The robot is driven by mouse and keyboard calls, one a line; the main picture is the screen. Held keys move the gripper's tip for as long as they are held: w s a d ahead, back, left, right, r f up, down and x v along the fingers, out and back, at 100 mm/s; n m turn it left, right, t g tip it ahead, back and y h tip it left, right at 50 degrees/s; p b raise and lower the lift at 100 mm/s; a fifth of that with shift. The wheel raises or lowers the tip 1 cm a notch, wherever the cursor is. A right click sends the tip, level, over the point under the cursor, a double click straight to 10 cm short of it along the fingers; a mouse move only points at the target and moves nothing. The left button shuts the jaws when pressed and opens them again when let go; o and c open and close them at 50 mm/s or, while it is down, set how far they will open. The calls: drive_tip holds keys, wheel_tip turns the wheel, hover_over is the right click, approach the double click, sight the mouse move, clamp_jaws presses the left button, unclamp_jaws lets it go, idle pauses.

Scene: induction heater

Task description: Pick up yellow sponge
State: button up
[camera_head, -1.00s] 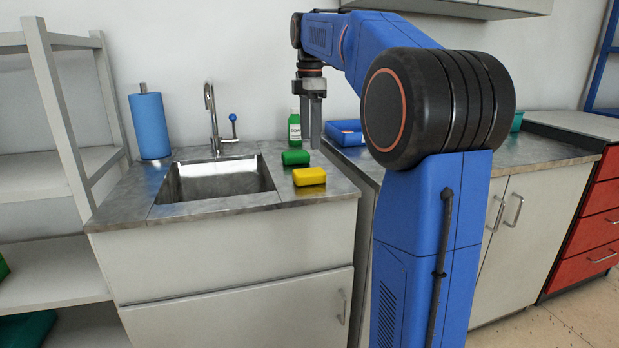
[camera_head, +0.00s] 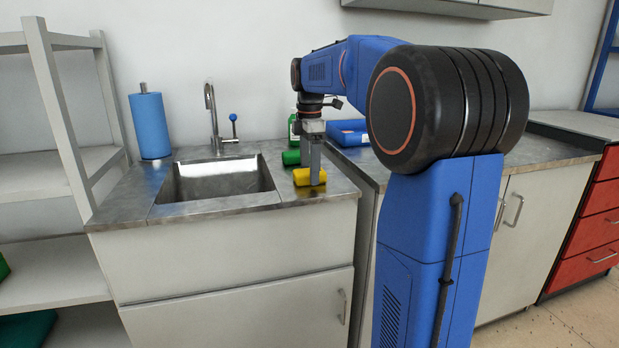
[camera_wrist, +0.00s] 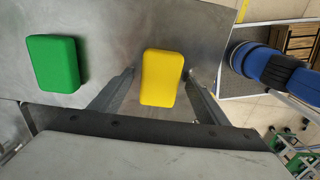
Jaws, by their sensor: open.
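The yellow sponge (camera_head: 302,178) lies on the steel counter just right of the sink. In the wrist view the yellow sponge (camera_wrist: 162,77) sits between the two finger lines, with a gap on each side. My gripper (camera_head: 314,170) is low over the counter at the sponge, its fingers pointing down and one finger in front of the sponge's right part. In the wrist view my gripper (camera_wrist: 160,90) is open with a finger on either side of the sponge. Whether the fingertips reach the counter cannot be told.
A green sponge (camera_head: 291,158) lies behind the yellow one; it also shows left of it in the wrist view (camera_wrist: 54,63). A green bottle (camera_head: 293,127) stands behind. The sink (camera_head: 215,180) with a tap (camera_head: 212,115) is to the left.

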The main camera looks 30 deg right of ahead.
drive_tip(key=c, duration=1.1)
wheel_tip(320, 180, up, 10)
drive_tip(key=shift+o, duration=1.1)
drive_tip(key=shift+c, duration=0.8)
